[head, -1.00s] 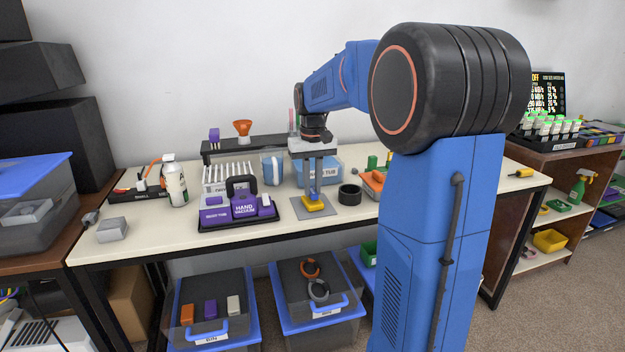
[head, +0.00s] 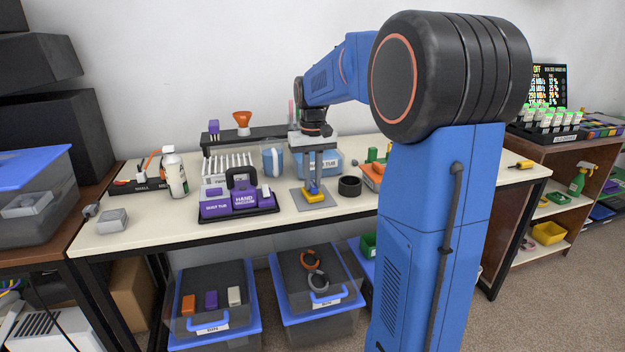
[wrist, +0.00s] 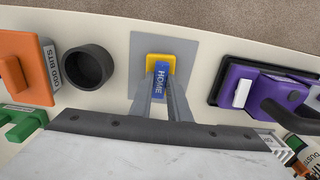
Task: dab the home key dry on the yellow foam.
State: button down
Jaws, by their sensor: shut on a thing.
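The home key (wrist: 162,80) is a small blue block with HOME on its face in the wrist view. My gripper (wrist: 162,97) is shut on it, one finger on each side. The key is over the yellow foam (wrist: 153,58) and overlaps it in view; I cannot tell whether they touch. The foam lies on a grey square mat (wrist: 193,50). In the head view the gripper (head: 314,186) points down with the blue key (head: 313,188) at its tip, right above the yellow foam (head: 314,198) on the bench.
A black round cup (head: 349,187) stands right of the mat.

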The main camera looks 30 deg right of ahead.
jog(key=shift+f, duration=0.3)
dwell(0.4)
jog(key=shift+r, duration=0.1)
dwell(1.2)
jog(key=shift+r, duration=3.4)
